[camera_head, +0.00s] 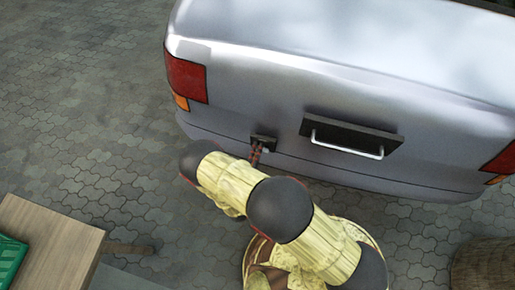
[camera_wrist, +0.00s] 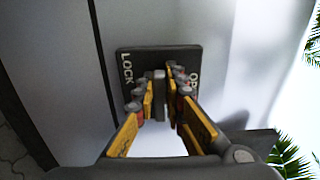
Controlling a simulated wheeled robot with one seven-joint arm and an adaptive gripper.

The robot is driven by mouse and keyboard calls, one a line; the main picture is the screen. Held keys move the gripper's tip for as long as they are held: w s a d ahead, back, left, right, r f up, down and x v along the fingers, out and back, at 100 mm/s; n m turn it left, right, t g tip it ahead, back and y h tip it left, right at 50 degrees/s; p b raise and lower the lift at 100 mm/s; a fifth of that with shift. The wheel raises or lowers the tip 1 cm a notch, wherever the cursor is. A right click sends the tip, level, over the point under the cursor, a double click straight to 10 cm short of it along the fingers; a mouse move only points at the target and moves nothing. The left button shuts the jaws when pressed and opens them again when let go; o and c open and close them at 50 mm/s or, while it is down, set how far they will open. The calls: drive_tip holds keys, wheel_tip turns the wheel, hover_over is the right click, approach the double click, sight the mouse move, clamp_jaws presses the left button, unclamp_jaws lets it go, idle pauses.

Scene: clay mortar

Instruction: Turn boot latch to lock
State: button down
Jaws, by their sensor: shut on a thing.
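The boot latch (camera_wrist: 159,81) is a small grey lever on a dark plate (camera_wrist: 148,56). The plate is marked LOCK on its left and, partly hidden, "OP" on its right. My gripper (camera_wrist: 161,88) reaches the plate with its yellow-padded fingers on both sides of the lever, shut on it. The lever stands about midway between the two words. In the head view the plate (camera_head: 262,142) is on the silver car's boot (camera_head: 240,100), left of the handle, and my gripper (camera_head: 256,154) meets it from below. The fingers hide part of the lever.
A boot handle (camera_head: 348,138) with a bright bar sticks out to the right of the latch. A wooden table (camera_head: 45,245) with a green crate (camera_head: 12,258) stands at the lower left. A brown round object (camera_head: 485,265) is at the lower right. The paving at left is clear.

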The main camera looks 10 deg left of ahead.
idle(0.4)
drive_tip(key=c, duration=1.8)
unclamp_jaws()
drive_tip(key=shift+c, duration=0.2)
drive_tip(key=s, duration=0.7)
drive_tip(key=shift+s+a, duration=0.3)
drive_tip(key=shift+a, duration=0.05)
